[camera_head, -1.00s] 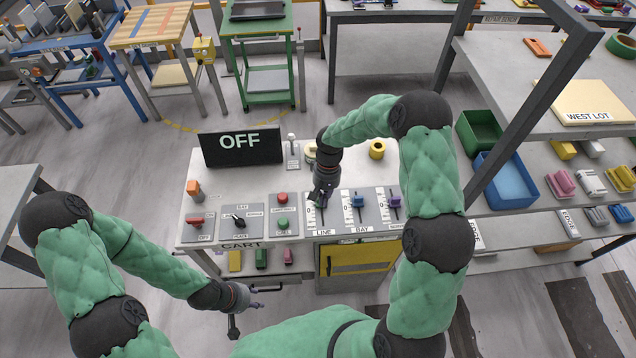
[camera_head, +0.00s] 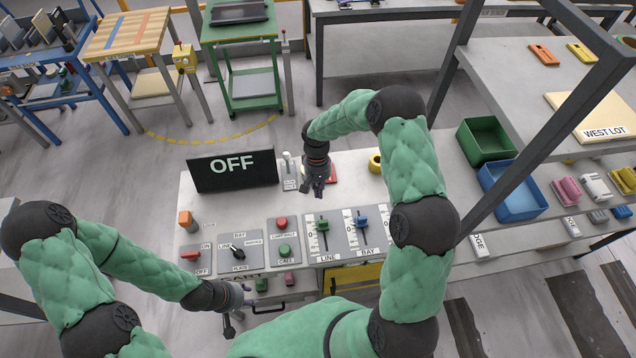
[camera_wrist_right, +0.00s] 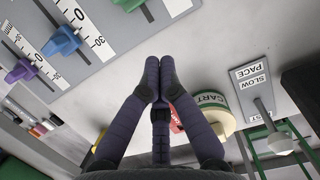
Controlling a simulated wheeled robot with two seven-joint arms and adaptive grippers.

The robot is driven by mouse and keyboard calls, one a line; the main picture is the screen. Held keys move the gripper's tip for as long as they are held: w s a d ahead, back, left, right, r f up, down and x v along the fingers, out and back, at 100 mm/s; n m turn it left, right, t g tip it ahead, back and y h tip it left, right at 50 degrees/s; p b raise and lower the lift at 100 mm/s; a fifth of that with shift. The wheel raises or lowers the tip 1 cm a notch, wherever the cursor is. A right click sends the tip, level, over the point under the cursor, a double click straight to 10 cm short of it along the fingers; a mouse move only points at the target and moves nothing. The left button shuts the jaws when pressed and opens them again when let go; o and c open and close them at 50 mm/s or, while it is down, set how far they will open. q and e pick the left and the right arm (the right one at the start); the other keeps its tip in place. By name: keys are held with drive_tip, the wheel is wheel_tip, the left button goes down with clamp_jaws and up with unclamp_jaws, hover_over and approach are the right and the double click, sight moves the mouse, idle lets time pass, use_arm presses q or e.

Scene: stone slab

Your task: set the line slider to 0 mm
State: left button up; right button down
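The line slider (camera_head: 323,225) has a green knob in an upright slot above the LINE label on the cart's front panel. Its knob looks roughly level with the printed 0, but the exact reading is too small to tell. In the right wrist view the green knob (camera_wrist_right: 128,4) is partly cut off at the top edge. My right gripper (camera_head: 318,190) is behind the slider, above the cart top and clear of the knob. Its fingertips (camera_wrist_right: 159,62) meet with nothing between them. My left gripper (camera_head: 240,306) is in front of the cart, apparently open and empty.
The blue BAY slider (camera_head: 361,223) is right of the line slider; a purple knob (camera_wrist_right: 22,70) lies beyond it. Red and green buttons (camera_head: 284,250) are to the left. A black OFF display (camera_head: 232,172) and a PACE lever (camera_head: 288,170) stand behind.

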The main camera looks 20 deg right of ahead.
sight(322, 221)
drive_tip(key=x, duration=0.3)
drive_tip(key=shift+f, duration=0.25)
drive_tip(key=s, duration=0.2)
drive_tip(key=s+p, duration=0.1)
drive_tip(key=shift+a+f, duration=0.3)
drive_tip(key=shift+a, duration=0.05)
drive_tip(key=shift+s+a, duration=0.2)
drive_tip(key=shift+s, duration=0.35)
drive_tip(key=shift+s+a+f+b, duration=0.1)
drive_tip(key=shift+s+b, duration=0.1)
drive_tip(key=shift+s, duration=0.2)
drive_tip(key=shift+s+a+b, duration=0.1)
drive_tip(key=shift+s+b, duration=0.05)
drive_tip(key=shift+s, duration=0.3)
drive_tip(key=shift+s+a, duration=0.1)
drive_tip(key=shift+s, duration=0.2)
drive_tip(key=shift+w, duration=0.1)
